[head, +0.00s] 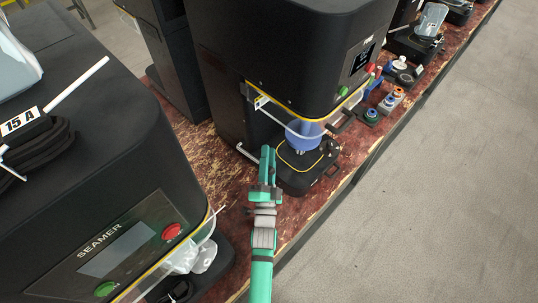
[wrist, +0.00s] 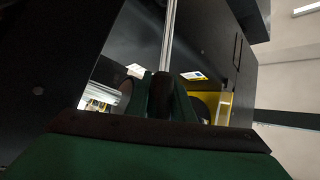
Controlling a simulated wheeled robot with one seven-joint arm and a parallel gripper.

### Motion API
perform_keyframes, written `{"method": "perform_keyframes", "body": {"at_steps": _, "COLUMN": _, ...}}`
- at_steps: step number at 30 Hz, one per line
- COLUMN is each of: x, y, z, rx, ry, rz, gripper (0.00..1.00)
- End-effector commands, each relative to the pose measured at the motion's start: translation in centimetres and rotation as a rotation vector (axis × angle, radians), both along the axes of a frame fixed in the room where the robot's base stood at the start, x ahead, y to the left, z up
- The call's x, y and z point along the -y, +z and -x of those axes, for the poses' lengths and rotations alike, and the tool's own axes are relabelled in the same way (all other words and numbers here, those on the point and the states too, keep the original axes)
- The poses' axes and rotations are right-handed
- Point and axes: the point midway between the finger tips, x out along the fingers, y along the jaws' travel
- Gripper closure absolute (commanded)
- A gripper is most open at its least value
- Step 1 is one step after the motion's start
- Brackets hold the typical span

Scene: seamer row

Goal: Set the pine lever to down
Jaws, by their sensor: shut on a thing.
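The middle black seamer (head: 300,50) stands on the reddish bench. A pale metal rod (head: 247,153), which I take to be the pine lever, comes out low at its left side and ends beside my gripper (head: 268,153). In the wrist view the rod (wrist: 170,35) runs up from a dark grip (wrist: 163,92) between my fingers. My green gripper is shut on this dark end. The fingers hide part of it, and no name on the lever is readable.
A blue bowl-shaped part (head: 300,137) sits right of my gripper above a black base (head: 310,178). Another seamer (head: 90,170) stands close on the left. Jars (head: 385,105) lie farther along the bench. The grey floor (head: 430,200) on the right is clear.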

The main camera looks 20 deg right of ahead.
Motion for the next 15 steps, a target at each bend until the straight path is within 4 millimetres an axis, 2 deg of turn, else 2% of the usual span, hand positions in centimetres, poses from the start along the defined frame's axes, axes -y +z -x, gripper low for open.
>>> {"method": "perform_keyframes", "body": {"at_steps": 6, "x": -0.03, "y": -0.15, "z": 0.07, "rx": -0.003, "ry": -0.001, "rz": -0.001, "gripper": 1.00}}
{"method": "perform_keyframes", "body": {"at_steps": 7, "x": -0.03, "y": -0.15, "z": 0.07, "rx": -0.003, "ry": -0.001, "rz": -0.001, "gripper": 0.76}}
{"method": "perform_keyframes", "body": {"at_steps": 9, "x": 0.08, "y": -0.13, "z": 0.09, "rx": -0.003, "ry": -0.002, "rz": 0.000, "gripper": 0.60}}
{"method": "perform_keyframes", "body": {"at_steps": 15, "x": 0.12, "y": -0.06, "z": 0.08, "rx": -0.002, "ry": -0.002, "rz": 0.001, "gripper": 0.60}}
